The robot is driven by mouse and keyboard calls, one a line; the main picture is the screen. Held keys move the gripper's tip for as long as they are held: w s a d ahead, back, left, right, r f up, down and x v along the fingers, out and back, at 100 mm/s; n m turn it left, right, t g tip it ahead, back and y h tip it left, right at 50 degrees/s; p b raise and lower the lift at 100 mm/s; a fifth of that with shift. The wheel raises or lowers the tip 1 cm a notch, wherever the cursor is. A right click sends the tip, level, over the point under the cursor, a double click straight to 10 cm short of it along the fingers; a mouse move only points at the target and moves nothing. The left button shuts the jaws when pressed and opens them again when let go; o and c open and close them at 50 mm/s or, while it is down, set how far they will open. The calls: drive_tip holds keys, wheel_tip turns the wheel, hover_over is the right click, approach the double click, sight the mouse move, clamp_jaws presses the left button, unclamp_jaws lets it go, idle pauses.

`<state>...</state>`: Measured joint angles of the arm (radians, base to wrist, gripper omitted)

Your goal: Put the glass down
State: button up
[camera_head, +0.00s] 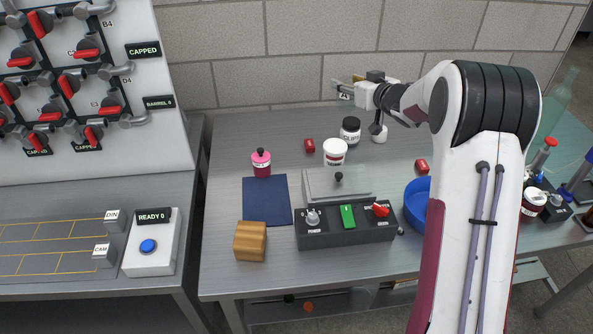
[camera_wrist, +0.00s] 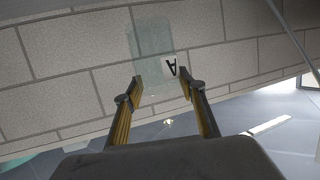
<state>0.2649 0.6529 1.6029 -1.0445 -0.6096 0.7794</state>
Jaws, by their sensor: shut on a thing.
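The glass (camera_wrist: 150,42) is clear, with a white label marked "A", and sits between my fingertips in the wrist view. In the head view only its "A" label (camera_head: 345,95) shows clearly, in front of the block wall at the table's back edge. My gripper (camera_head: 350,86) is shut on the glass; it also shows in the wrist view (camera_wrist: 161,83). The glass looks held up above the back of the metal table (camera_head: 225,140). Its exact height and tilt I cannot tell.
A black-lidded jar (camera_head: 350,130), a white cup-like container (camera_head: 335,152) and red pieces stand below my gripper. A pink bottle (camera_head: 261,163), blue mat (camera_head: 266,205), wooden block (camera_head: 250,241), control box (camera_head: 346,232) and blue bowl (camera_head: 415,203) lie nearer. The back left table is clear.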

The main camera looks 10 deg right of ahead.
drive_tip(key=shift+w+a+r+m+h, duration=0.25)
drive_tip(key=shift+w+a+h, duration=0.05)
drive_tip(key=shift+a, duration=0.15)
drive_tip(key=shift+w+a+r+m+h, duration=0.25)
drive_tip(key=shift+a+h, duration=0.05)
drive_tip(key=shift+a, duration=0.15)
drive_tip(key=s+a+f+m+h, duration=0.3)
drive_tip(key=a+f+h, duration=0.1)
drive_tip(key=a, duration=0.2)
drive_tip(key=s+a+f+m+h, duration=0.3)
drive_tip(key=s+a+f+h, duration=0.1)
drive_tip(key=a, duration=0.3)
drive_tip(key=shift+a+f+m, duration=0.15)
drive_tip(key=shift+f+m, duration=0.15)
drive_tip(key=shift+f, duration=0.1)
idle(0.5)
wheel_tip(320, 180, down, 6)
drive_tip(key=shift+f, duration=0.15)
idle(0.6)
drive_tip(key=shift+f, duration=0.1)
drive_tip(key=shift+f, duration=1.75)
